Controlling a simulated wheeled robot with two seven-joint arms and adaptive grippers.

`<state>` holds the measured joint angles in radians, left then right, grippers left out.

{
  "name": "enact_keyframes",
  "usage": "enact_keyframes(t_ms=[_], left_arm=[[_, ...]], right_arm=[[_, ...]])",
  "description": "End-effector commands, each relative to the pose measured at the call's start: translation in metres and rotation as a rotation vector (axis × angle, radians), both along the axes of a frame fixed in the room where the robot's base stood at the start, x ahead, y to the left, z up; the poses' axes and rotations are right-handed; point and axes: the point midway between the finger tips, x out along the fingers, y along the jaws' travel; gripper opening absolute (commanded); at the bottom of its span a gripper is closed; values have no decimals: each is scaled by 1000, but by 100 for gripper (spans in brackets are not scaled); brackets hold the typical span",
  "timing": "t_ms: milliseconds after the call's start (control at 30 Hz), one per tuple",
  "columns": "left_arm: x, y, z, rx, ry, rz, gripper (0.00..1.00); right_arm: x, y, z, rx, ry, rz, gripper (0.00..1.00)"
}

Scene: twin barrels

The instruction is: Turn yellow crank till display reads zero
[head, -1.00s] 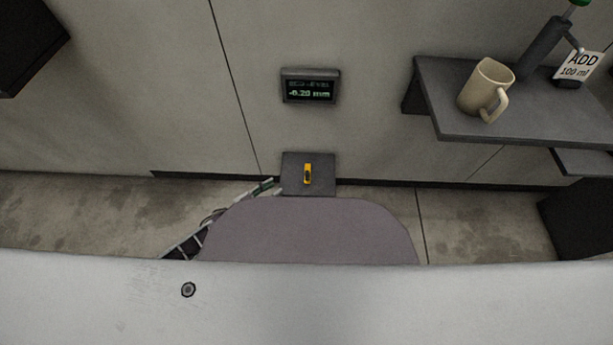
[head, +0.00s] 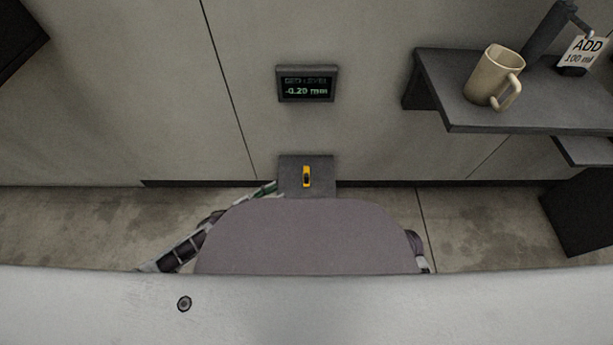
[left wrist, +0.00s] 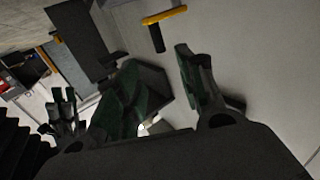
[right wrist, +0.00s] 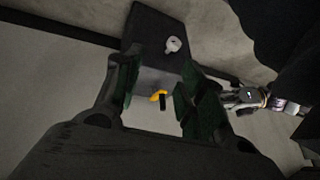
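The display (head: 306,84) on the wall reads -0.20 mm. Below it, the small yellow crank (head: 306,176) sits at a dark block (head: 322,184). My left gripper (head: 268,187) is at the block's left edge, apart from the crank. In the left wrist view its fingers (left wrist: 157,60) are spread and empty, with the crank's yellow bar and black grip (left wrist: 165,17) beyond them. My right gripper (right wrist: 155,85) is open, and the crank (right wrist: 158,97) shows through the gap between its fingers. Its fingers are hidden in the head view; I see no contact with the crank.
A dark shelf (head: 455,95) on the right holds a beige mug (head: 492,78), a dark upright device (head: 548,35) and a sign reading ADD 100 ml (head: 583,52). A lower dark ledge (head: 590,152) is at the far right. The wall around the display is clear.

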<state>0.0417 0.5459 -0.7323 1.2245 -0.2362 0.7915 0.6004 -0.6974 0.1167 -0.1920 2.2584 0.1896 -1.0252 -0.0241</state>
Motion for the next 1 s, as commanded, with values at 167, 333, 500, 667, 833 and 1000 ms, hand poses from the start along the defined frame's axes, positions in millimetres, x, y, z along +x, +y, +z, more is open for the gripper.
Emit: enact_keyframes(t_ms=[167,333,500,667,833,1000], left_arm=[[4,-6,-1,0,0,0,39],[12,-19,-1,-2,-1,-1,39],[24,-36,-1,-2,-2,0,39],[36,-54,-1,-2,-1,-1,39],[48,-72,-1,-1,-2,0,39],[61,-91,-1,-2,-1,0,39]], right_arm=[[0,1,-4,5,-4,-2,40],[0,2,-12,18,-15,-9,40],[0,4,-26,36,-33,-20,40],[0,6,-38,54,-49,-30,40],[1,8,-47,67,-62,-35,40],[2,9,-53,77,-69,-31,40]])
